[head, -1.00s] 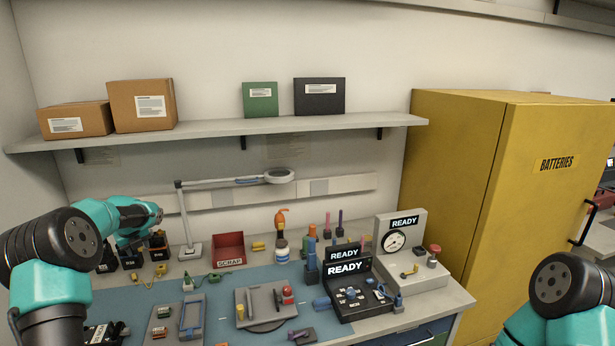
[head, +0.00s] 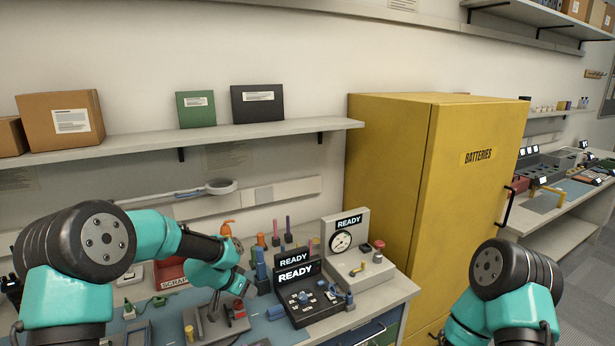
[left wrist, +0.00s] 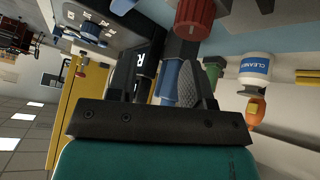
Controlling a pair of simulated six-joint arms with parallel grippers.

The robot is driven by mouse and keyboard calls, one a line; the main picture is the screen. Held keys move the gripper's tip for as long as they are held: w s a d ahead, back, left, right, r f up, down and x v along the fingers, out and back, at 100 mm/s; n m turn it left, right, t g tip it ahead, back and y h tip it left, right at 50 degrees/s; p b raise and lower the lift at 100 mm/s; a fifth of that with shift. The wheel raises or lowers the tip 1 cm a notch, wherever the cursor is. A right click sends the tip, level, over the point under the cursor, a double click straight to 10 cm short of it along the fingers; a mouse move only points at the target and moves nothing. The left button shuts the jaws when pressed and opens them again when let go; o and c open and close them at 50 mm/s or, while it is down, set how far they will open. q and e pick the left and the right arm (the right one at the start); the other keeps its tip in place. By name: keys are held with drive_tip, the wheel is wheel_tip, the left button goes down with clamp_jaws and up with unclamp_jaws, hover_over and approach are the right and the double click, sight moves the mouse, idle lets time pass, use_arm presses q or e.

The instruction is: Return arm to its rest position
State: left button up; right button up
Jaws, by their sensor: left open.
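My left arm comes in from the left in the head view, over the workbench. Its teal wrist hangs above the front middle of the bench, and the left gripper (head: 240,287) there is small and partly hidden by the wrist. In the left wrist view the two dark fingers of the left gripper (left wrist: 163,82) stand apart with no object held between them. A blue tool (left wrist: 169,80) shows beyond the gap. Of my right arm, only black and teal links show at the lower right of the head view; its gripper is out of view.
Consoles reading READY (head: 297,272) and a gauge unit (head: 345,250) stand right of the left gripper. The red scrap bin (head: 171,271) is partly behind my left arm. A cleaner bottle (left wrist: 254,68) shows in the wrist view. A yellow battery cabinet (head: 390,170) stands at the right.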

use_arm(q)
drive_tip(key=s+d+n, duration=0.3)
drive_tip(key=d, duration=0.2)
drive_tip(key=s+d+f+n, duration=0.1)
drive_tip(key=s+d+n, duration=0.1)
drive_tip(key=d, duration=0.4)
drive_tip(key=s+d+n+h, duration=0.1)
drive_tip(key=s+d+n, duration=0.2)
drive_tip(key=d, duration=0.2)
drive_tip(key=shift+s+d+f+n+g, duration=0.25)
drive_tip(key=shift+s+f+n+g, duration=0.05)
drive_tip(key=shift+s+n+g, duration=0.1)
drive_tip(key=s+d+f+n, duration=0.3)
drive_tip(key=s+d+n, duration=0.1)
drive_tip(key=s+n, duration=0.15)
drive_tip(key=s+a+f+m+g+y, duration=0.1)
drive_tip(key=s+a+f+m, duration=0.2)
drive_tip(key=s+a+f, duration=0.7)
drive_tip(key=s+a+f+m+g+y, duration=0.1)
drive_tip(key=s+a+f+m+g, duration=0.1)
drive_tip(key=s+a+f, duration=0.7)
drive_tip(key=s+a+m, duration=0.1)
drive_tip(key=a, duration=0.4)
drive_tip(key=shift+s+a+f+y, duration=0.25)
drive_tip(key=shift+a+f+y, duration=0.05)
drive_tip(key=shift+a+f, duration=0.1)
